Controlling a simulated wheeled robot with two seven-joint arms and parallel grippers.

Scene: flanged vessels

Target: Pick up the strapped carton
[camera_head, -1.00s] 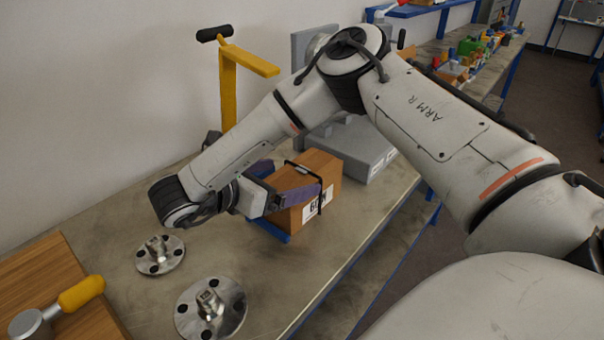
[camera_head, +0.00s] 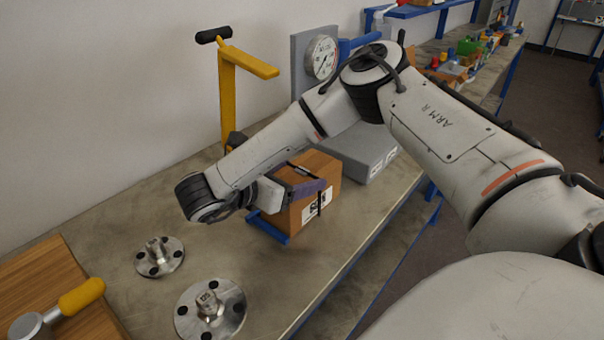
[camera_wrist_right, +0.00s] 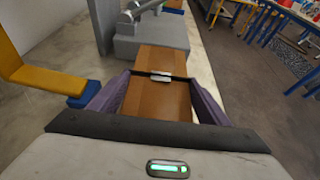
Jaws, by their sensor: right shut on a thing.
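The strapped carton (camera_head: 325,166) is a brown box with a dark strap and a white printed label. It sits upright on a blue base (camera_head: 268,229) on the bench; I see no clear gap under it. My right gripper (camera_head: 297,180) has its purple fingers on opposite sides of the carton and is shut on it. The near finger crosses the front above the label; the far finger is mostly hidden. In the right wrist view the carton (camera_wrist_right: 157,98) lies between both fingers, with the strap's clasp facing the camera. My left gripper is not in view.
A yellow post with an arm (camera_head: 229,95) stands behind the wrist. Two metal flanges (camera_head: 160,257) (camera_head: 210,309) and a yellow-handled tool (camera_head: 80,297) lie near left. The bench's right edge is close.

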